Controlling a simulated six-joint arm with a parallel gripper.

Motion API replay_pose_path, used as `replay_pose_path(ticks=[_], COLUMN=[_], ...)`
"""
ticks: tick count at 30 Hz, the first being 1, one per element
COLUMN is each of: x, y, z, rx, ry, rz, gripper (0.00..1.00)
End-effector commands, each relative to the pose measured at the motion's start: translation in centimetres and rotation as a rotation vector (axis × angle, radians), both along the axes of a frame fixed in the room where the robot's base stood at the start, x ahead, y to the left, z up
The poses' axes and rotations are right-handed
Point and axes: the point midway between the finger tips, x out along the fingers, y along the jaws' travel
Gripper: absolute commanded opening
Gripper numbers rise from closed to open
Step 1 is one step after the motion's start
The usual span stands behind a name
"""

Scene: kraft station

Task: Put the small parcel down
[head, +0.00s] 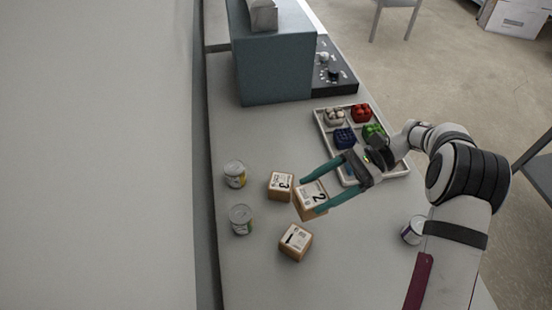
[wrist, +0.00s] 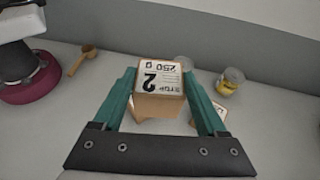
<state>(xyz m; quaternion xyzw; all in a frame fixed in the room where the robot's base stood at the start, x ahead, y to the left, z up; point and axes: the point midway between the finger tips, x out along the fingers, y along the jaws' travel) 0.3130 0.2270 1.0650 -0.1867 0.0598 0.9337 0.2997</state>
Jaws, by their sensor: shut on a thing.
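My gripper (head: 309,195), with teal fingers, is shut on a small kraft parcel (head: 312,195) with a white label marked 2. The parcel also shows between the fingers in the wrist view (wrist: 158,82), label facing the camera. It looks slightly tilted and seems held a little above the table; its underside is hidden. A similar parcel marked 3 (head: 280,186) sits close on its left. A parcel marked 1 (head: 295,243) sits nearer the front. In the wrist view, parts of other boxes show behind and below the held parcel.
Two cans (head: 235,174) (head: 241,220) stand left of the parcels, and another can (head: 413,230) stands at right. A tray (head: 322,128) with coloured items lies behind my gripper. A blue-grey box (head: 275,70) stands at the back. A wooden scoop (wrist: 83,58) shows in the wrist view. The front table is clear.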

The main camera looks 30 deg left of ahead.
Motion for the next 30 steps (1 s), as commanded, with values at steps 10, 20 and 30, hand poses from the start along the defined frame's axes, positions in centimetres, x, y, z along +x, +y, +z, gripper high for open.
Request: replay_pose_path(ticks=[10, 20, 30], x=[9.5, 15.4, 15.7], y=[6.5, 7.6, 7.6], z=[5.7, 9.7, 3.1], rx=[0.004, 0.004, -0.002], ry=[-0.004, -0.001, 0.005], rz=[-0.665, -0.938, -0.951], gripper=[0.01, 0.02, 0.02])
